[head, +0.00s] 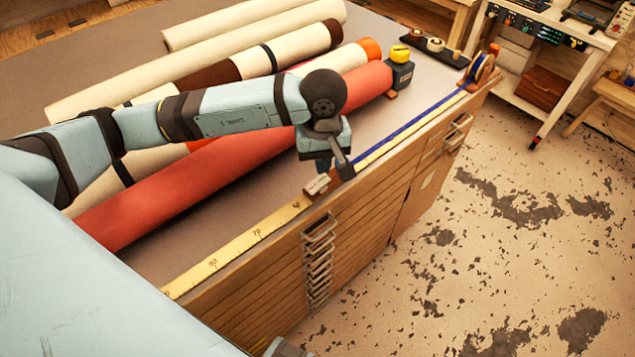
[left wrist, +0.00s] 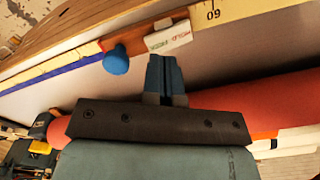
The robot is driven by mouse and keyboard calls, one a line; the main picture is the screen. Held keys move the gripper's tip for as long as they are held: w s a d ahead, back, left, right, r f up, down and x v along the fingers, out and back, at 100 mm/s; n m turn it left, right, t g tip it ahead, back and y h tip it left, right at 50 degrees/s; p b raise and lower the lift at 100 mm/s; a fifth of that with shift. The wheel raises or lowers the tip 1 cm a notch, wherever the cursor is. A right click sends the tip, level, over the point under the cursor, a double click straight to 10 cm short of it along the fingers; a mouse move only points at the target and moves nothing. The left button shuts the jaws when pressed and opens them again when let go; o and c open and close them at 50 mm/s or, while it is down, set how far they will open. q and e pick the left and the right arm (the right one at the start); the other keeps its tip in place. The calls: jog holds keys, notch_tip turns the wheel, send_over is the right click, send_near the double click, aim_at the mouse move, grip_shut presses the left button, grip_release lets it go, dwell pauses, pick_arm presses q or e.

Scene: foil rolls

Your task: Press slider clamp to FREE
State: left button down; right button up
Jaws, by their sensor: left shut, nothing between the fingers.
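The slider clamp (head: 317,185) sits on the yellow measuring rule along the table's front edge. In the left wrist view its white label (left wrist: 168,37) carries red and green lettering that looks like HOLD and FREE. A blue knob (left wrist: 116,60) sticks out beside the label on the orange-brown clamp body. My left gripper (head: 322,168) is shut and empty, pointing down over the clamp. In the left wrist view its blue fingertips (left wrist: 161,58) appear right by the label's edge; I cannot tell whether they touch. In the head view the gripper hides part of the clamp.
A black box with a yellow top (head: 400,70) stands behind. Drawer handles (head: 318,260) project below.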

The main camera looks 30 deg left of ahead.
aim_at(324, 183)
pick_arm(q)
jog(key=shift+f+b, duration=1.5)
jog(key=shift+b, duration=0.05)
dwell(0.9)
jog(key=shift+s+d+f+b, duration=0.25)
jog(key=shift+d+f+b, duration=0.25)
jog(key=shift+f+b, duration=0.25)
jog(key=shift+r, duration=0.35)
jog(key=shift+a+r+p, duration=0.3)
jog(key=shift+r+p, duration=0.05)
jog(key=shift+r, duration=0.3)
jog(key=shift+w+a+r, duration=0.2)
jog(key=shift+w+r, duration=0.05)
jog(key=shift+r, duration=0.3)
notch_tip(324, 183, up, 2)
jog(key=shift+d+r+p, duration=0.1)
jog(key=shift+r+p, duration=0.1)
jog(key=shift+p, duration=0.45)
jog(key=shift+r, duration=0.85)
jog(key=shift+p, duration=0.3)
